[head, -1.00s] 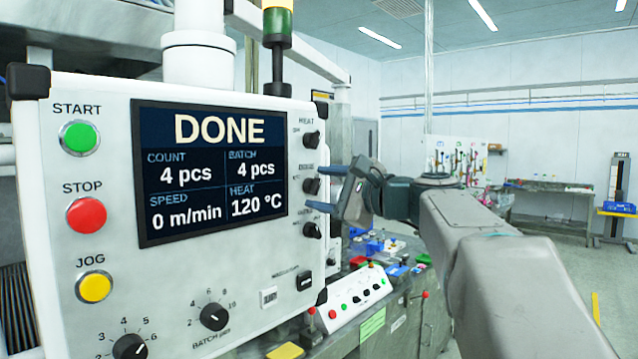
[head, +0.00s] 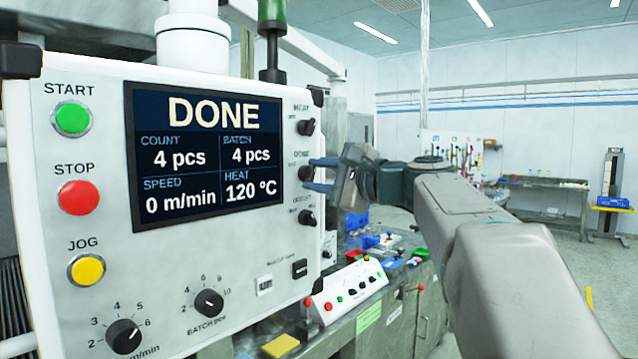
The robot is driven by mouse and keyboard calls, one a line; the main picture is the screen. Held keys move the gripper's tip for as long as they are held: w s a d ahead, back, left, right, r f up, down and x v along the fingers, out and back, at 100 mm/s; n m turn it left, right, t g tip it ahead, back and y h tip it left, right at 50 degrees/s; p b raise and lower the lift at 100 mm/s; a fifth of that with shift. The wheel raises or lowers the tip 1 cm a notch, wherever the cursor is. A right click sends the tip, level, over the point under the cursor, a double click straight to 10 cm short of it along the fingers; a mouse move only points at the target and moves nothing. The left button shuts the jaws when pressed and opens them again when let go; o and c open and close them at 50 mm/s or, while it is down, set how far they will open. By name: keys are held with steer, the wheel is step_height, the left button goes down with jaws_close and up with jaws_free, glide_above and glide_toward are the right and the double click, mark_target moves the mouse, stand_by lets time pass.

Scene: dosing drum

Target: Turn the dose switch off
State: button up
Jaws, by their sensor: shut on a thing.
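The dose switch (head: 305,172) is a small black knob on the right side of the white control panel, the middle one of a column of three. My gripper (head: 313,174) comes from the right, with one blue-grey finger at the knob's upper side and one at its lower side. It is shut on the dose switch. The small labels beside the knob are too blurred to read its setting.
The heat knob (head: 306,126) sits just above and another black knob (head: 306,218) just below. The panel's screen (head: 205,153) reads DONE, left of the knobs. A cluttered bench (head: 385,300) stands below and behind my arm.

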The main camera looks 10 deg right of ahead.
steer(key=n+b, duration=0.1)
steer(key=b, duration=0.1)
steer(key=n+b, duration=0.4)
steer(key=shift+f, duration=0.25)
steer(key=n+b, duration=0.3)
steer(key=n, duration=0.2)
steer(key=shift+r+b, duration=0.2)
steer(key=shift+b, duration=0.15)
steer(key=shift+r+n, duration=0.1)
steer(key=shift+n, duration=0.3)
steer(key=o, duration=1)
steer(key=shift+c, duration=0.2)
steer(key=b+v, duration=0.2)
steer(key=v, duration=1.1)
steer(key=shift+s+d, duration=0.25)
steer(key=shift+s, duration=0.1)
